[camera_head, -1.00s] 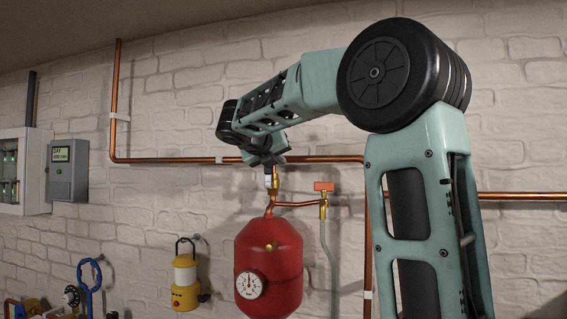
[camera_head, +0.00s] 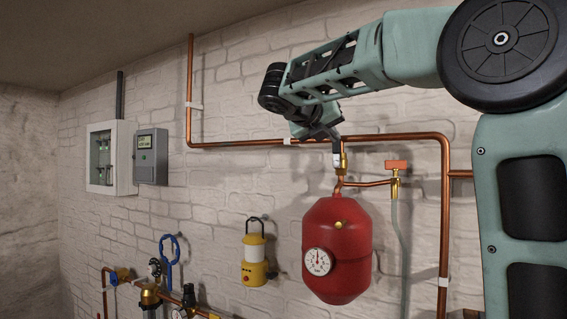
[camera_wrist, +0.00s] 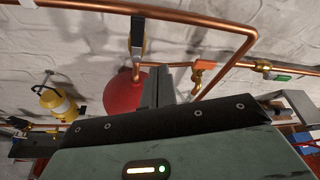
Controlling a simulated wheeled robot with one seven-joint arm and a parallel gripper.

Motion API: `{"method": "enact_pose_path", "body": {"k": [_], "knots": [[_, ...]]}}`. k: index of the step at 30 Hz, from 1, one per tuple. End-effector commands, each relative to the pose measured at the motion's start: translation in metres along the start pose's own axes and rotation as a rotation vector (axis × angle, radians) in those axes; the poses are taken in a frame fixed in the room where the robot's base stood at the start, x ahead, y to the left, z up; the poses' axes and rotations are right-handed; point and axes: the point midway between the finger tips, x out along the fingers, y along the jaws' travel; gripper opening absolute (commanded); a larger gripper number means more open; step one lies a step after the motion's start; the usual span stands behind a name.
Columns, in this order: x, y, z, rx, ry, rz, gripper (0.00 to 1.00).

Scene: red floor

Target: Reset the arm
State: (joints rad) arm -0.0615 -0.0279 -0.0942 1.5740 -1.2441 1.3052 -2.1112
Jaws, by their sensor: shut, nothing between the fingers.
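My arm reaches in from the right in the head view, bent at a large black joint. My gripper (camera_head: 328,135) hangs at the arm's end, just above and left of a brass fitting (camera_head: 342,163) over a red tank. I cannot tell whether it touches the fitting. In the wrist view, the fingers (camera_wrist: 157,88) are together and point towards the wall, with nothing between them. The red tank (camera_head: 337,240) with a round gauge is below my gripper; part of it shows beside the fingers in the wrist view (camera_wrist: 124,92).
Copper pipes (camera_head: 240,144) run along the white brick wall. A red-handled valve (camera_head: 396,167) is right of the tank. A yellow lantern (camera_head: 254,262) hangs left. A grey box (camera_head: 151,157) and a white cabinet (camera_head: 102,160) are farther left. Valves and pipes (camera_head: 160,285) fill the lower left.

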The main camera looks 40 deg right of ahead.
Motion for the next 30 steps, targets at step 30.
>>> {"method": "enact_pose_path", "body": {"k": [30], "knots": [[-0.156,0.209,-0.411,0.743,0.899,0.311,0.00]]}}
